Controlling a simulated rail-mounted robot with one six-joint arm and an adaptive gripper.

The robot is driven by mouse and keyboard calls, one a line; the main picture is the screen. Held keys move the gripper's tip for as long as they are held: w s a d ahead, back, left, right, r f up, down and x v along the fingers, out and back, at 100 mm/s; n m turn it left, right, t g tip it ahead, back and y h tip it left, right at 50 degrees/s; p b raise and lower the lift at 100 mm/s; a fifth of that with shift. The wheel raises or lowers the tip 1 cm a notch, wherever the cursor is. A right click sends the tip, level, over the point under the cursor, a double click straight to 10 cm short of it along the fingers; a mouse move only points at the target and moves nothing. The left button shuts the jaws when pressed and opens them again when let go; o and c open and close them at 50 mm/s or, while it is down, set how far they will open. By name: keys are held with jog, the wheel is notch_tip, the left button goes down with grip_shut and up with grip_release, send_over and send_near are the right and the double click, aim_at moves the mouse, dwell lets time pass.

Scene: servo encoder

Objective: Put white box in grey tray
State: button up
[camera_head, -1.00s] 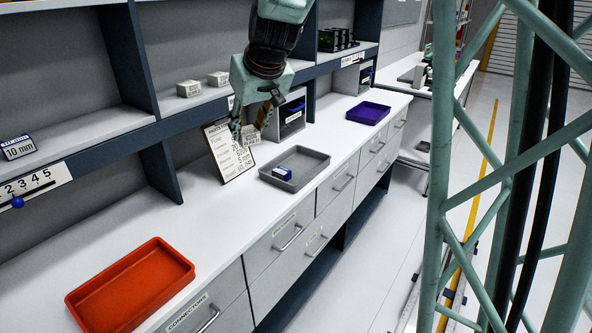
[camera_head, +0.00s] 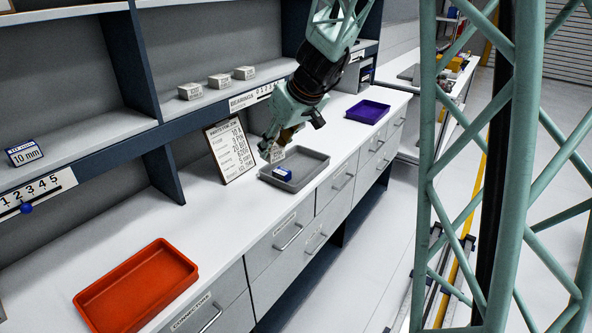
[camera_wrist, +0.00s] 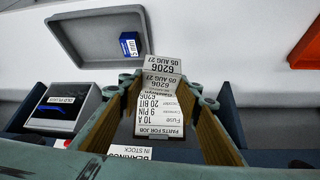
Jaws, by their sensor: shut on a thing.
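The white box (camera_head: 277,154), labelled 6206, is between the fingers of my gripper (camera_head: 272,140). In the wrist view the white box (camera_wrist: 161,66) is gripped between both fingers of the gripper (camera_wrist: 160,85), with its labelled faces showing. The grey tray (camera_head: 318,158) lies on the bench; the held box appears near its back left rim, above the bench. In the wrist view the grey tray (camera_wrist: 75,47) is beyond the box. A small blue and white box (camera_head: 284,174) lies inside the tray and also shows in the wrist view (camera_wrist: 130,45).
A parts card (camera_head: 230,150) leans upright just left of my gripper. Three white boxes, one of them here (camera_head: 190,90), stand on the shelf. A red tray (camera_head: 135,285) is at front left and a purple tray (camera_head: 367,112) farther back. Bench between red and grey trays is clear.

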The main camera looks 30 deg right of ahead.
jog(key=s+d+f+n+g+y+p, duration=0.1)
jog(key=s+d+f+n+p, duration=0.2)
jog(key=d, duration=0.6)
jog(key=s+d+f+n+g+y+p, duration=0.1)
jog(key=s+d+f+n+y+p, duration=0.1)
jog(key=s+d+f+p, duration=0.3)
jog(key=d+f+n+p, duration=0.1)
jog(key=d+f+p, duration=0.1)
jog(key=d+p, duration=0.1)
jog(key=shift+s+d+n, duration=0.2)
jog(key=shift+d+n, duration=0.2)
jog(key=shift+d, duration=0.1)
jog(key=shift+w, duration=0.1)
jog(key=p, duration=0.3)
send_near(297, 174)
jog(key=shift+w+a, duration=0.85)
jog(key=shift+w, duration=0.05)
jog(key=shift+f, duration=1.7)
jog(key=shift+f, duration=0.15)
jog(key=o, duration=0.9)
